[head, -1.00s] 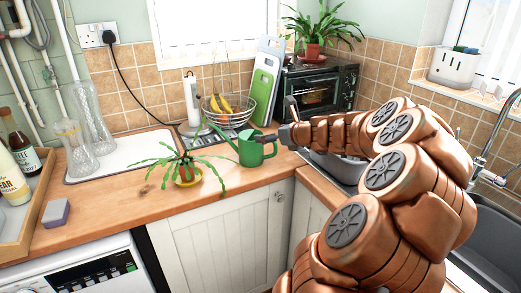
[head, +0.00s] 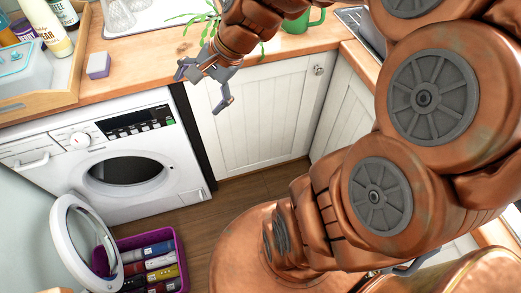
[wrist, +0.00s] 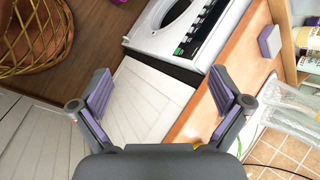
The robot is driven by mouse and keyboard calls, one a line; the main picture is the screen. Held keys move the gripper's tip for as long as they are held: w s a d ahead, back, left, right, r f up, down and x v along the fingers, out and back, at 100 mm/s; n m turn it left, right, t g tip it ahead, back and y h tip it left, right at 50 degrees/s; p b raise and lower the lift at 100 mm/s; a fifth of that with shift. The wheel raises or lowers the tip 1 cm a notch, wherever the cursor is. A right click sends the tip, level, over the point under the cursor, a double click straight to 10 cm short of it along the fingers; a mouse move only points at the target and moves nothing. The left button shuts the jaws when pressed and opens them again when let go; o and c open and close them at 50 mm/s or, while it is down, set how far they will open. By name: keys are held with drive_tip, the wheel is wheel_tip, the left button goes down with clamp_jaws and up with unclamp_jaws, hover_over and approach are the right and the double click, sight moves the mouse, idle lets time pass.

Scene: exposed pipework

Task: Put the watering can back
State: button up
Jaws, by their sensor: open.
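The green watering can (head: 303,21) stands on the wooden counter at the top of the head view. Its upper part is cut off by the frame edge, and my arm covers its left side. My gripper (head: 203,88) is open and empty, with its fingers spread in front of the counter edge, left of the can and apart from it. In the wrist view, the open fingers (wrist: 161,92) have nothing between them but the cabinet front and counter edge beyond. I cannot make out the can in that view.
The washing machine (head: 112,165) has its door (head: 86,235) swung open above a purple crate (head: 178,255) of bottles on the floor. A potted plant (head: 197,22) stands behind my arm. A sponge (head: 98,65) and wooden tray (head: 72,82) occupy the left counter. A wicker basket (wrist: 62,55) shows in the wrist view.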

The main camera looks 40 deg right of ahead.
drive_tip(key=s+f+n+g+h, duration=0.2)
drive_tip(key=s+n, duration=0.4)
drive_tip(key=s, duration=0.4)
drive_tip(key=s+f+n+g+h, duration=0.3)
drive_tip(key=s+n, duration=0.3)
drive_tip(key=s, duration=0.4)
drive_tip(key=shift+s+d+n+g+h, duration=0.3)
drive_tip(key=shift+s+d+n+g, duration=0.1)
drive_tip(key=shift+d, duration=0.05)
wheel_tip(320, 180, up, 4)
drive_tip(key=p, duration=0.4)
